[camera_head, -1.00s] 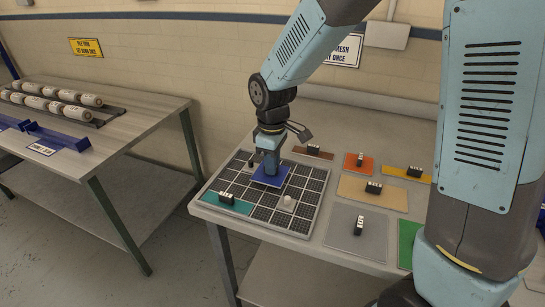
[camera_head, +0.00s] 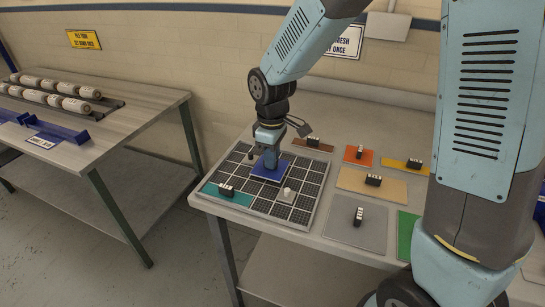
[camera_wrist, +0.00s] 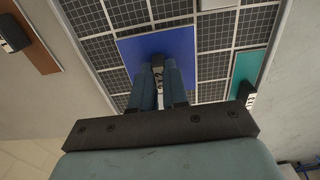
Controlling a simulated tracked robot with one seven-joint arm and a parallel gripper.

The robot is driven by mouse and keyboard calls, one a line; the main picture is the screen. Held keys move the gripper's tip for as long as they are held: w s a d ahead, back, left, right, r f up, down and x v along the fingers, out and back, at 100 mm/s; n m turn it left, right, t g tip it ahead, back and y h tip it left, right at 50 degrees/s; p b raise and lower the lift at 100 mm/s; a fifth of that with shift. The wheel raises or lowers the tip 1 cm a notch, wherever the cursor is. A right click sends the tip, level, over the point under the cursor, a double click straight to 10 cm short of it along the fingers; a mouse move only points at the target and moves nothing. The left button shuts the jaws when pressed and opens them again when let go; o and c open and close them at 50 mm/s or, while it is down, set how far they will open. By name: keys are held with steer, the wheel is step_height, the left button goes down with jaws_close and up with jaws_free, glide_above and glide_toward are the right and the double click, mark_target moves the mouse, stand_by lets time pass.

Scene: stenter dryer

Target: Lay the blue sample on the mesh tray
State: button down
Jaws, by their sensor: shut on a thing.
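The blue sample (camera_head: 270,172) is a flat square piece over the middle of the mesh tray (camera_head: 297,212), a pale-framed grid of dark mesh cells on the table. My gripper (camera_head: 268,160) points down at the sample's middle and is shut on its dark grip block. In the wrist view the blue sample (camera_wrist: 160,50) lies beyond my gripper (camera_wrist: 158,75), level with the grid of the mesh tray (camera_wrist: 95,50). I cannot tell whether the sample touches the mesh.
A teal sample (camera_head: 226,193) lies on the tray's front left corner, and a small white knob (camera_head: 287,193) stands on the tray. Grey (camera_head: 358,228), tan (camera_head: 371,186), orange (camera_head: 359,156), brown (camera_head: 313,146) and yellow (camera_head: 404,165) samples lie to the right. Another table (camera_head: 120,115) stands left.

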steer(key=shift+d+f, duration=0.1)
steer(key=shift+f, duration=0.55)
stand_by(0.7)
steer(key=c, duration=1.1)
jaws_free()
steer(key=shift+o, duration=0.2)
step_height(320, 180, up, 14)
steer(key=shift+f, duration=0.15)
